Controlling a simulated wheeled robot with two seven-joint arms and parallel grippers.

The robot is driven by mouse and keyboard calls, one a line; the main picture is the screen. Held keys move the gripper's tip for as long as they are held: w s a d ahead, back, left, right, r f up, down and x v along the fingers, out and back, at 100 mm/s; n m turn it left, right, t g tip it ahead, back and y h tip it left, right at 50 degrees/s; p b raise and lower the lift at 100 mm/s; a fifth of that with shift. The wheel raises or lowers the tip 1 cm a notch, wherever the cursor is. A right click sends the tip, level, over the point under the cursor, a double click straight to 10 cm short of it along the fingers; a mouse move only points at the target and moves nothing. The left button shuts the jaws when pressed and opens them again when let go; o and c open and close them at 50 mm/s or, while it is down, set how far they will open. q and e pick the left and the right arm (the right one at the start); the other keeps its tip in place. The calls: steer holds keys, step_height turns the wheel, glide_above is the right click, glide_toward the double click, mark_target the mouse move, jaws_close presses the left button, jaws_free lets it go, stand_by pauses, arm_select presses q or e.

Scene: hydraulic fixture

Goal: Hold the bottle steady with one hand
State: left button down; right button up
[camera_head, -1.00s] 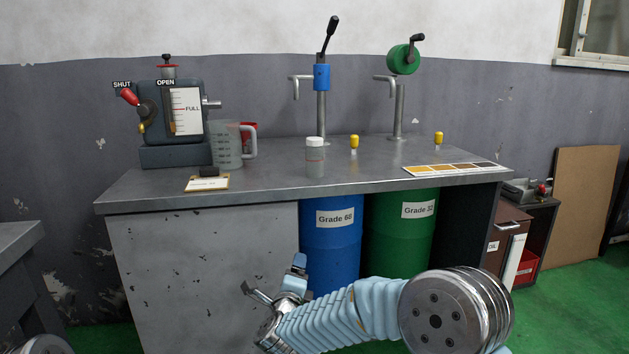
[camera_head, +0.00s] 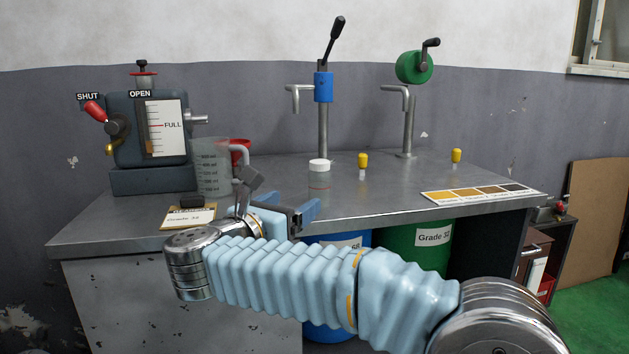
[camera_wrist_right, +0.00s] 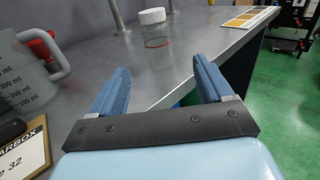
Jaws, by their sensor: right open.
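The bottle is small and clear with a white cap (camera_head: 319,165); it stands upright on the grey metal bench. In the right wrist view the bottle (camera_wrist_right: 157,45) shows ahead, beyond the gap between the two blue fingers. My right gripper (camera_head: 290,213) is open and empty at the bench's front edge, nearer to me than the bottle and apart from it. Its fingers (camera_wrist_right: 160,68) point toward the bottle. My left gripper is not in view.
Blue (camera_head: 323,88) and green (camera_head: 414,67) pumps rise behind the bottle. A yellow-capped vial (camera_head: 363,161) stands close to its right. A colour chart (camera_head: 484,192) lies farther right.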

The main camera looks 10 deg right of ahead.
mark_target(315, 186)
steer(key=p+x, duration=0.1)
steer(key=x, duration=0.8)
steer(key=shift+w+a+r+p, duration=0.1)
steer(key=shift+a+r+p, duration=0.05)
steer(key=shift+p, duration=0.2)
steer(key=p+x, duration=0.1)
steer(key=x, duration=0.3)
steer(key=shift+w+r+p, duration=0.15)
steer(key=shift+w+p, duration=0.1)
steer(key=shift+p, duration=0.15)
steer(key=shift+w+d, duration=0.25)
steer(key=shift+d, duration=0.05)
steer(key=c, duration=1.2)
steer(key=shift+o, duration=0.2)
steer(key=shift+r, duration=1.3)
steer(key=s+a+r+b, duration=0.2)
steer(key=s+a+r, duration=0.1)
steer(key=s+r, duration=0.7)
steer(key=s, duration=0.3)
steer(key=shift+s, duration=0.35)
